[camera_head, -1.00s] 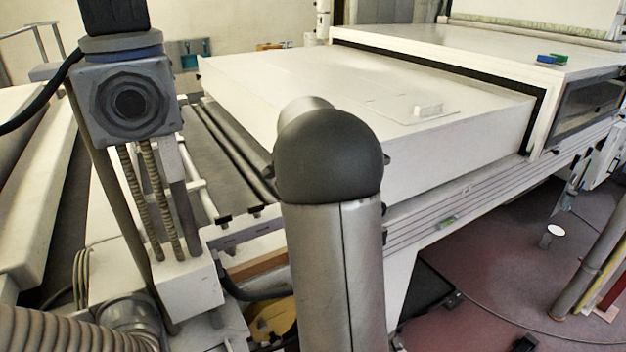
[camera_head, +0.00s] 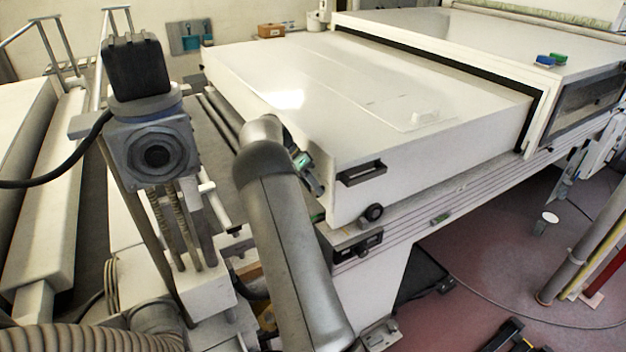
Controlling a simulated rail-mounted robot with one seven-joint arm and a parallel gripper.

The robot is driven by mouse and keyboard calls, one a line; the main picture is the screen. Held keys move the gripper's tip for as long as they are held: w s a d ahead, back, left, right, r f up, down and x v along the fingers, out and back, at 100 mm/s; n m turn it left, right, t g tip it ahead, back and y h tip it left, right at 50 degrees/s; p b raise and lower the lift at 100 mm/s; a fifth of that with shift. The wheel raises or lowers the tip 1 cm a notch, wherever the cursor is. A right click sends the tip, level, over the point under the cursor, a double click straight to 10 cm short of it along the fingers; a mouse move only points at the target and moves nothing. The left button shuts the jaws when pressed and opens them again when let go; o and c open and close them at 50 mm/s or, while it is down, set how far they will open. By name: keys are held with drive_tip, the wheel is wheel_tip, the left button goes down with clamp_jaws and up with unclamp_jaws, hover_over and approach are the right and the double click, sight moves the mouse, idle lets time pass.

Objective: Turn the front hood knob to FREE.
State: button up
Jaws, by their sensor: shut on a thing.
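The white hood (camera_head: 300,70) lies as a long low box on the machine's rails. A dark handle (camera_head: 362,173) is on its side wall, with a dark round knob or wheel (camera_head: 372,212) below it; I cannot tell which. No FREE marking is readable. My gripper (camera_head: 313,183) is partly visible at the hood's near left corner, beside a small green light on my wrist. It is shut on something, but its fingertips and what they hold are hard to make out. My arm hides part of the hood's near end.
A post with a grey square head (camera_head: 152,152) stands left of my arm, with a black cable. Rollers (camera_head: 217,122) run beside the hood.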

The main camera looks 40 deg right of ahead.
drive_tip(key=g, duration=0.3)
drive_tip(key=n+g, duration=0.1)
drive_tip(key=shift+w+f, duration=0.25)
drive_tip(key=shift+w, duration=0.05)
drive_tip(key=shift+g, duration=0.4)
drive_tip(key=o, duration=1)
